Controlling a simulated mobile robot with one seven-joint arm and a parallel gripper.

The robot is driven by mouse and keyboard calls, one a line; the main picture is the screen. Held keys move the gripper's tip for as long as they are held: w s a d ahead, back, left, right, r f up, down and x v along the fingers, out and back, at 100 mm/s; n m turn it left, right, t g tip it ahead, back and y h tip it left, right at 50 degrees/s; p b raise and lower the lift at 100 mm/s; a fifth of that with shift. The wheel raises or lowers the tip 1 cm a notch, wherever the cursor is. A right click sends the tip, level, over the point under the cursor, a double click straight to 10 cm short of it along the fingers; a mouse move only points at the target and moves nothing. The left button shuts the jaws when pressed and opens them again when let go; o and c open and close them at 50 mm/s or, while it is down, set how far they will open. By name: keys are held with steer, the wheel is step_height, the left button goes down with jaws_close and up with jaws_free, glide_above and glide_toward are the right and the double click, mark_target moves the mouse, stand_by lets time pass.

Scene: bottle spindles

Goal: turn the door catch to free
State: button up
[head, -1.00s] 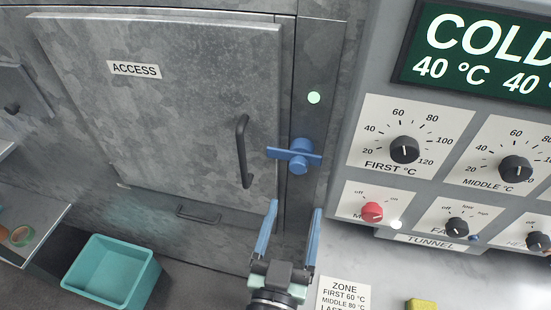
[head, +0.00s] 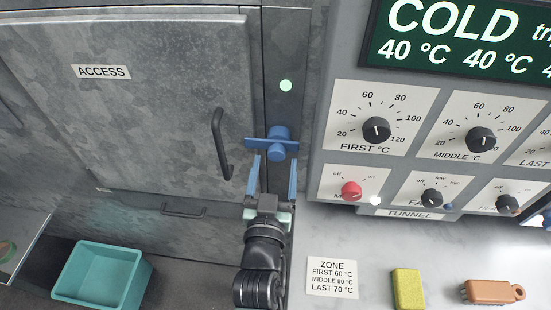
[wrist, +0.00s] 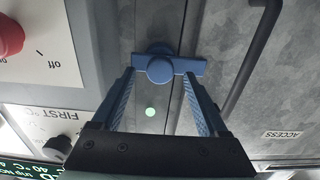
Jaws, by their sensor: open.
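The blue door catch (head: 277,143) sits on the post beside the grey access door (head: 170,110). Its flat bar lies roughly level and reaches left over the door's edge. My gripper (head: 273,165) is open, with its two blue fingers pointing up at the catch from just below in the head view. In the wrist view the catch (wrist: 160,69) shows ahead, its knob between the lines of the two fingertips (wrist: 160,78). The bar's end lies close to one fingertip; I cannot tell whether they touch.
A black door handle (head: 220,145) stands left of the catch. The control panel with the red knob (head: 350,190) and black dials is close on the right. A teal bin (head: 100,275) is at lower left. A yellow sponge (head: 408,289) and a brown brush (head: 492,291) lie at lower right.

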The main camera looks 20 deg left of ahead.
steer(key=shift+x, duration=0.85)
jaws_close()
stand_by(0.9)
